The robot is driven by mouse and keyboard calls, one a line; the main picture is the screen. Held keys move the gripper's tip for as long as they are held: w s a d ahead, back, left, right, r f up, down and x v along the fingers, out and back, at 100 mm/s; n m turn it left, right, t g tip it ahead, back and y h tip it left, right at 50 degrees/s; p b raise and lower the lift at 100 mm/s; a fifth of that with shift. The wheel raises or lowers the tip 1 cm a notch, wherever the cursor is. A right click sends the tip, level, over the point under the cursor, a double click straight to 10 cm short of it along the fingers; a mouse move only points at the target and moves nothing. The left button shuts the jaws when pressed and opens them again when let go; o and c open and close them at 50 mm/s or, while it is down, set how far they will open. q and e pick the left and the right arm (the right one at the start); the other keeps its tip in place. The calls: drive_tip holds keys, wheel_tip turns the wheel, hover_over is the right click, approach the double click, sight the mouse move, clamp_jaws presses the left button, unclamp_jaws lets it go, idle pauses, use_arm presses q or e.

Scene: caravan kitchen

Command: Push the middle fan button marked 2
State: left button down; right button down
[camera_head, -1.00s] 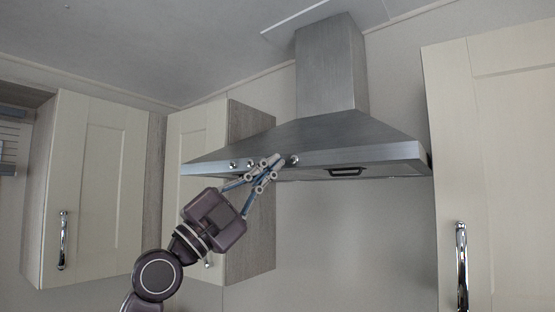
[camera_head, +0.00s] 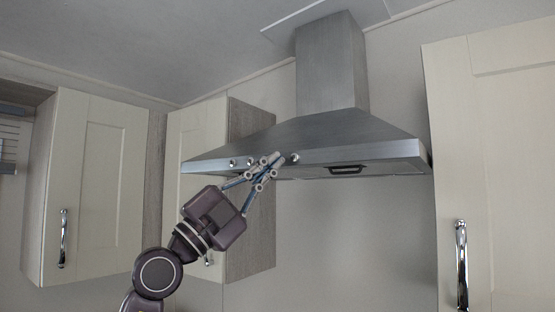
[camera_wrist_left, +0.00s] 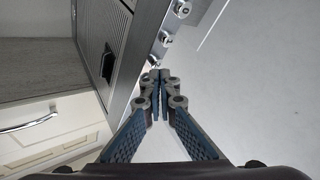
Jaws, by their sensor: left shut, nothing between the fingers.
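The grey metal range hood (camera_head: 350,153) carries a row of small round buttons along its front edge. Two buttons, a left one (camera_head: 232,163) and its neighbour (camera_head: 250,162), show left of my left gripper (camera_head: 274,160), and one (camera_head: 294,158) shows just right of it. Their markings are too small to read. My left gripper is shut and empty, its fingertips at the hood's front edge, covering part of the row. In the left wrist view, the fingertips (camera_wrist_left: 160,74) sit just below a button (camera_wrist_left: 154,62), with two more buttons (camera_wrist_left: 165,38) (camera_wrist_left: 183,8) beyond. I cannot tell whether they touch. My right gripper is out of view.
A black handle (camera_head: 348,169) is on the hood's underside. The wall (camera_head: 350,240) below the hood is clear.

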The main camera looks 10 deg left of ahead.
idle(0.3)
use_arm(q)
drive_tip(key=shift+w+d+p, duration=0.1)
drive_tip(key=shift+w+p, duration=0.2)
drive_tip(key=shift+p, duration=0.1)
drive_tip(key=shift+s+f+p, duration=0.1)
drive_tip(key=shift+s+p, duration=0.05)
drive_tip(key=shift+p, duration=0.15)
idle(0.3)
drive_tip(key=s+a+p, duration=0.1)
drive_tip(key=s+a, duration=0.1)
drive_tip(key=s, duration=0.3)
drive_tip(key=shift+s, duration=0.4)
